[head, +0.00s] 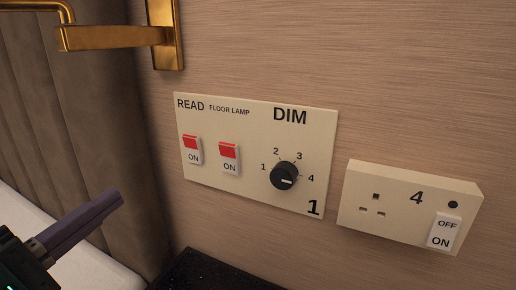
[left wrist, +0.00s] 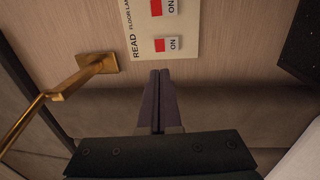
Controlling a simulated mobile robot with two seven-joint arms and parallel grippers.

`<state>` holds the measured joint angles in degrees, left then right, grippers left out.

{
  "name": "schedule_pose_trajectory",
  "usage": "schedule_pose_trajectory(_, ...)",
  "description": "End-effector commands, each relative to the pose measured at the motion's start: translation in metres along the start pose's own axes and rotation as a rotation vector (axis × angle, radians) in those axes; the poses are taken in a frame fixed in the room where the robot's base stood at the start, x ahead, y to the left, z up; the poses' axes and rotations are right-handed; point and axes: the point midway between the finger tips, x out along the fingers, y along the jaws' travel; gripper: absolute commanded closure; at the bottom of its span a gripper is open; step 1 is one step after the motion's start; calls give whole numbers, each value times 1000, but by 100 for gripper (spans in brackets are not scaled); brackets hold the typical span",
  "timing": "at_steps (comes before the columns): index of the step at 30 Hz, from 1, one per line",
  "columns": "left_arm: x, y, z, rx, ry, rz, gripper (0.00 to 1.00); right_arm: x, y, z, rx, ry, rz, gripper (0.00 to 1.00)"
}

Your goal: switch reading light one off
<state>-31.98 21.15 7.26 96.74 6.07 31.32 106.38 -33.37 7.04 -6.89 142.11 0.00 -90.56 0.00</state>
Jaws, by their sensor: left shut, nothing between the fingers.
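The cream panel marked 1 (head: 240,185) is on the wood-grain wall. Its READ switch (head: 192,150) is at the left, with a red upper part and a white lower part marked ON. In the left wrist view the READ switch (left wrist: 165,45) is just ahead of my fingertips. My left gripper (head: 120,197) is shut and empty, low and left of the panel, apart from the switch. Its two dark purple fingers (left wrist: 159,73) lie together in the left wrist view. My right gripper is not in view.
A FLOOR LAMP switch (head: 229,158) and a black DIM knob (head: 285,175) share the panel. A socket plate marked 4 (head: 400,215) is at the right. A brass fixture (head: 115,37) juts out above. A padded headboard (head: 100,130) and a black speckled top (head: 205,272) are nearby.

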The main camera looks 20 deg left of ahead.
Motion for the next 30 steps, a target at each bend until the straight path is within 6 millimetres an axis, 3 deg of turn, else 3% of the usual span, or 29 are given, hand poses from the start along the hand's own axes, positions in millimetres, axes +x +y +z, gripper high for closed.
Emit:
schedule_pose_trajectory(5,19,-1,0,1,0,3,100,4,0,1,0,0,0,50)
schedule_pose_trajectory(15,91,-1,0,1,-1,5,100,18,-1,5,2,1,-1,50)
schedule_pose_trajectory(21,123,-1,0,1,0,3,100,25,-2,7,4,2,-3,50)
schedule_pose_trajectory(30,139,-1,0,1,-1,-1,100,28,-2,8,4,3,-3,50)
